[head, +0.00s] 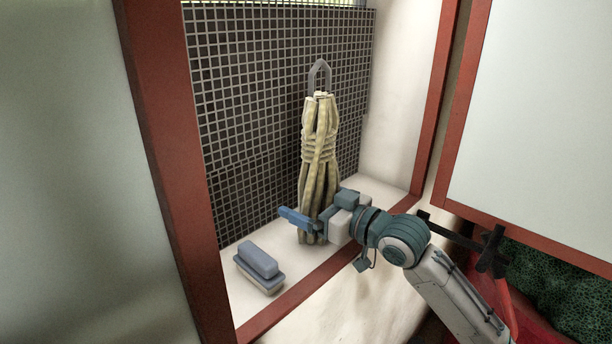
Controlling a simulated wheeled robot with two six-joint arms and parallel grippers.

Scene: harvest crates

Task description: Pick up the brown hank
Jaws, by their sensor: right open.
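The brown hank (319,150) is a tan, looped bundle of rope in the window recess, bound round its middle. It stands upright against the dark grid, with a grey loop (319,74) at its top. My right gripper (318,210) is open at the lower part of the hank, in front of it. One blue finger reaches to the left of the hank and the other side of the gripper is at its right. The gripper hides part of the hank's lower end, and I cannot tell whether it touches. My left gripper is not in view.
A brush-like block (259,262) with a blue-grey top lies on the white sill (240,303) left of the gripper. A red frame (165,170) borders the recess. A white panel (545,110) in a red frame stands at right. Dark green stuff (565,285) shows at lower right.

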